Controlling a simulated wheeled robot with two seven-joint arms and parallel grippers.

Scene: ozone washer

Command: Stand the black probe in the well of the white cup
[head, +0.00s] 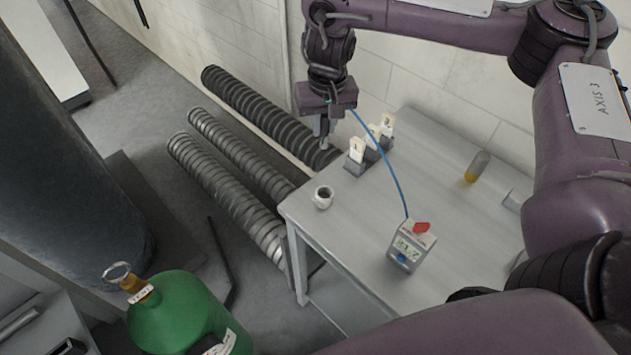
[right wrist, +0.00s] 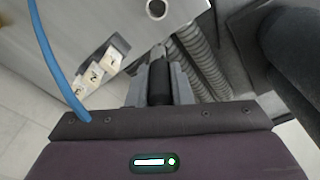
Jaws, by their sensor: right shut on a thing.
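My right gripper (head: 324,130) hangs above the far left edge of the grey table in the head view. In the right wrist view its two fingers are shut on the black probe (right wrist: 160,82), a dark cylinder with a thin grey tip pointing away from the palm. The white cup (head: 323,196) stands upright near the table's left corner, with a dark round well, below the gripper in the picture. The cup also shows at the top of the right wrist view (right wrist: 156,8), apart from the probe. My left gripper is out of view.
A blue cable (head: 394,174) runs from the gripper to a meter (head: 411,246) on the table (head: 452,213). Several numbered white tags (head: 357,149) stand in grey blocks near the back. A small amber-bottomed vial (head: 477,167) stands right. Ribbed hoses (head: 230,185) lie beyond the table.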

